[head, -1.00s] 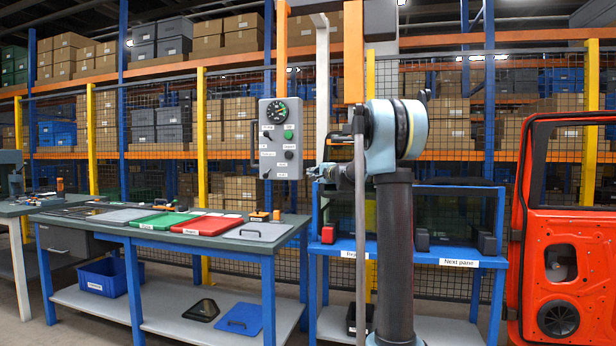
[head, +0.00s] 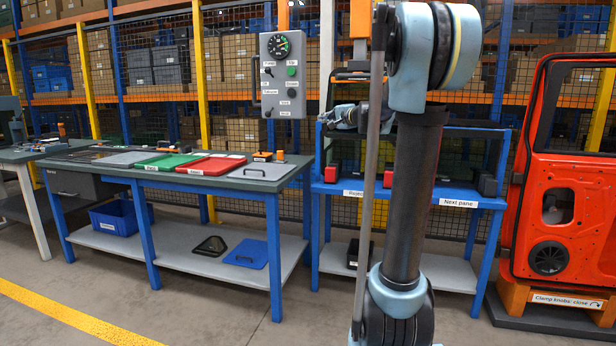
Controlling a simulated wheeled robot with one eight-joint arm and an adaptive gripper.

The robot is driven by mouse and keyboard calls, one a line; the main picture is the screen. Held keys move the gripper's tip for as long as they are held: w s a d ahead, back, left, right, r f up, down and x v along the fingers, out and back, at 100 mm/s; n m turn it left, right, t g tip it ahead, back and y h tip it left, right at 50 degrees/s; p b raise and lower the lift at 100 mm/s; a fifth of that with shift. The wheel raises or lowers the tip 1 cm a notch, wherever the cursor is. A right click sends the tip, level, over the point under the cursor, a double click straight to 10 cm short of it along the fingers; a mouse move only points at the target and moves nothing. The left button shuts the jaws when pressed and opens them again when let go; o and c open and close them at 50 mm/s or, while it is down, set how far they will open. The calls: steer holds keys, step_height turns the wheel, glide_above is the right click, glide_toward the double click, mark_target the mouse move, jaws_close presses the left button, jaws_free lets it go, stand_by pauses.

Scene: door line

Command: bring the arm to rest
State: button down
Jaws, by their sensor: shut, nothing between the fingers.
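My arm (head: 415,190) stands upright in the right half of the head view, bent at a large light-blue joint at the top. Its wrist reaches back behind the upright link, level with the top of the blue rack. My gripper (head: 328,119) shows small at the left end of that wrist, in front of the rack's upper frame. It is shut and holds nothing that I can see. Part of the wrist is hidden by the upright link and a thin grey pole.
A grey control box (head: 283,75) with a gauge hangs left of the arm. A workbench (head: 110,172) with green and red trays stands at left. A blue rack (head: 463,202) stands behind the arm. An orange door (head: 565,190) stands at right. The floor (head: 190,310) at front left is clear.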

steer(key=s+a+f+n+g+h, duration=0.15)
steer(key=s+f+n+g, duration=0.25)
steer(key=s+f, duration=0.7)
steer(key=s+a+f+n+g, duration=0.25)
steer(key=s+f, duration=0.45)
steer(key=s, duration=0.7)
steer(key=s+d+f+n+g+h, duration=0.2)
steer(key=s+d+f, duration=0.4)
steer(key=s+f, duration=0.5)
steer(key=s+d+f+n+g+h, duration=0.2)
steer(key=s+d+f+g+h, duration=0.2)
steer(key=s+f, duration=0.6)
steer(key=s+d+h, duration=0.1)
steer(key=s+d, duration=0.1)
steer(key=s, duration=0.2)
steer(key=shift+f, duration=0.4)
